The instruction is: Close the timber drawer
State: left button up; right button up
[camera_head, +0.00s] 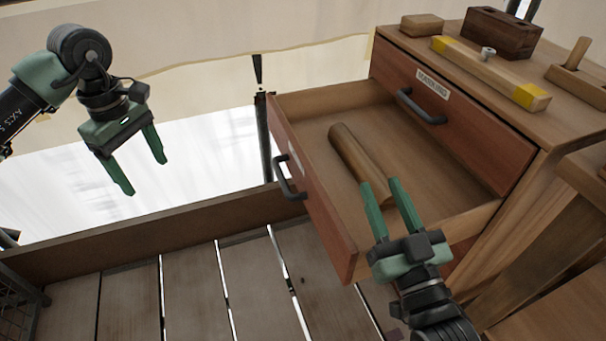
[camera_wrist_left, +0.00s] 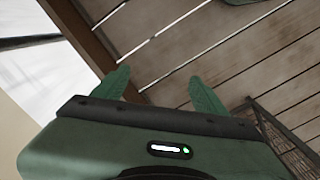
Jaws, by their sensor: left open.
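The timber drawer (camera_head: 320,215) is pulled well out of the wooden cabinet (camera_head: 535,165). It has a reddish front with a dark bar handle (camera_head: 289,180). A wooden rod (camera_head: 352,155) lies inside the drawer. My right gripper (camera_head: 381,186) is over the drawer's near side, its fingers apart, at the rod's near end; whether it touches the rod I cannot tell. My left gripper (camera_head: 145,175) is open and empty, left of the drawer and well apart from its handle. Its open fingers also show in the left wrist view (camera_wrist_left: 160,77), above the plank floor.
A closed upper drawer with a label and handle (camera_head: 420,107) sits above. The cabinet top holds a yellow-ended wooden bar (camera_head: 490,75), a dark block (camera_head: 501,33) and a small block (camera_head: 422,25). A low timber edge (camera_head: 150,232) borders the planks (camera_head: 190,290).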

pick_arm(q)
jog(key=shift+w+a+r+y, duration=0.15)
jog(key=shift+a+r, duration=0.1)
jog(key=shift+a, duration=0.25)
jog(key=shift+s+a+r+y, duration=0.1)
jog(key=shift+a+r+y, duration=0.1)
jog(key=shift+a, duration=0.25)
